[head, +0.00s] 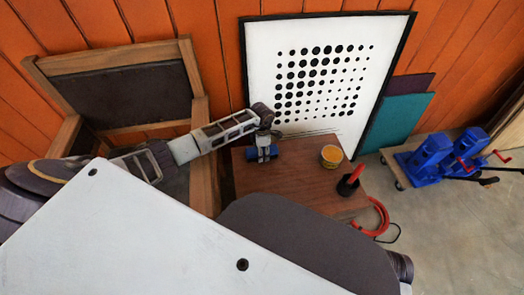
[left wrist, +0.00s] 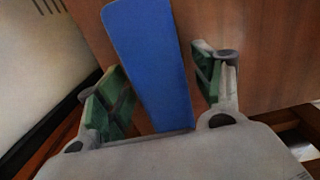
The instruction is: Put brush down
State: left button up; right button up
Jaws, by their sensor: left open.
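A blue flat piece (head: 283,153), which may be the brush, lies on the brown wooden table (head: 300,185) near its back left. My left gripper (head: 263,157) points down over it. In the left wrist view the blue piece (left wrist: 150,60) runs long between the two green-padded fingers of my left gripper (left wrist: 160,85). The jaws are open, with a gap on both sides of the piece. Its bristles cannot be made out. My right gripper is not in view.
A yellow-topped tub (head: 331,156) and a black object with a red handle (head: 350,181) stand to the right on the table. A dotted white board (head: 300,35) leans behind. A wooden chair (head: 120,55) is at left, blue presses (head: 430,155) at right.

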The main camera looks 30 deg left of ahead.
pick_arm(q)
jog(key=shift+r, duration=0.6)
notch_tip(320, 180, up, 9)
jog(key=p, duration=0.2)
jog(key=shift+r+p, duration=0.15)
jog(key=shift+p, duration=0.2)
jog(key=shift+r, duration=0.8)
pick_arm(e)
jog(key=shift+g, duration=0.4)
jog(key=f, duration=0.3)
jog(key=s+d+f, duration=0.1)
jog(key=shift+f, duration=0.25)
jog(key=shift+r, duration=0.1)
pick_arm(q)
jog(key=shift+d, duration=0.1)
